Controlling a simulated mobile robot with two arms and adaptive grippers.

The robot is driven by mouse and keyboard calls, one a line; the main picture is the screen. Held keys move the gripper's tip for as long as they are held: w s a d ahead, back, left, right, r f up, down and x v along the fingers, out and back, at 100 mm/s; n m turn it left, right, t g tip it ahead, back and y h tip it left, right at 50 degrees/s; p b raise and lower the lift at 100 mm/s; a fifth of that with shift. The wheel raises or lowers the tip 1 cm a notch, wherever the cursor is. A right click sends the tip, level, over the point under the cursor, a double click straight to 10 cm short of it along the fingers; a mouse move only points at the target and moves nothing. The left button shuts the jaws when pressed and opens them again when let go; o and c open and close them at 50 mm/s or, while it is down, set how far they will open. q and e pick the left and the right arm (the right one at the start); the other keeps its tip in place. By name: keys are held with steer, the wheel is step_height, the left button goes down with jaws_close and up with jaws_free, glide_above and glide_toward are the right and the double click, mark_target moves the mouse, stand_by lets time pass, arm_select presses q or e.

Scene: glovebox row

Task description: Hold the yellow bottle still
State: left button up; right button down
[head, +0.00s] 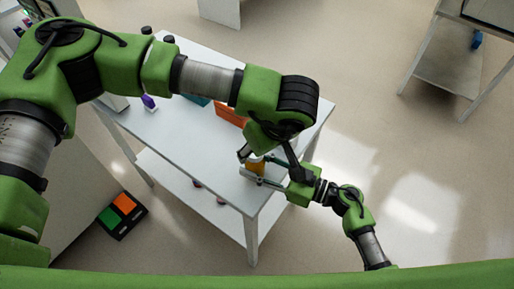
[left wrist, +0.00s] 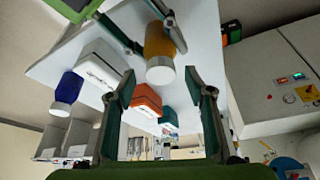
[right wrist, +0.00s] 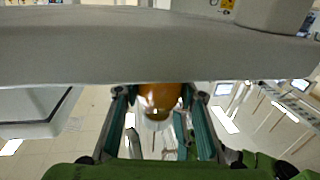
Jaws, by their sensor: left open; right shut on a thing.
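The yellow bottle (head: 256,165) is at the near right part of the white table, partly covered by my arms. In the left wrist view it shows as a yellow body with a white cap (left wrist: 159,45). My right gripper (right wrist: 160,92) is shut on the bottle, one finger on each side. In the right wrist view the bottle looks amber (right wrist: 160,99). My left gripper (left wrist: 160,76) is open and empty, its fingertips spread to either side of the bottle's cap in the picture. I cannot tell the exact gap to it.
On the table (head: 175,140) are an orange box (head: 230,115), a teal box (left wrist: 168,119), a white box (left wrist: 99,65) and a blue bottle (left wrist: 68,87). A black tray with green and orange parts (head: 122,215) is on the floor at left.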

arm_select(q)
steer(key=v, duration=1.1)
arm_select(e)
steer(key=c, duration=1.3)
jaws_free()
steer(key=shift+o, duration=0.2)
steer(key=shift+d, duration=0.15)
steer(key=v, duration=1.1)
steer(key=shift+s+d, duration=0.2)
steer(key=shift+d, duration=0.15)
